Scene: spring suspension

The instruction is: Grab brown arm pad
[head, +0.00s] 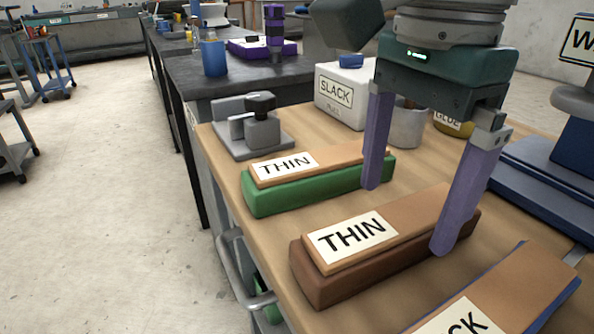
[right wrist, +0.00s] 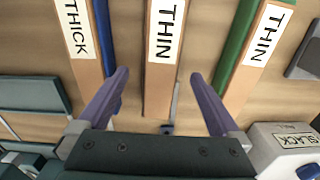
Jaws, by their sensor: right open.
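The brown arm pad (head: 345,278) lies on the wooden table, a dark brown base topped by a lighter tan board labelled THIN. Its tan top also shows in the right wrist view (right wrist: 162,88), between the fingers. My right gripper (head: 408,212) is open and empty, pointing down over the pad's far end. In the right wrist view the gripper (right wrist: 159,76) has one purple finger on each side of the pad. In the head view one finger overlaps the pad's right end; I cannot tell whether it touches. My left gripper is out of view.
A green pad (head: 318,190) labelled THIN lies on one side, and a blue pad (head: 520,290) on the other, its label reading THICK in the wrist view. A white SLACK box (head: 343,95), a grey cup (head: 408,128) and a grey clamp (head: 250,135) stand further back.

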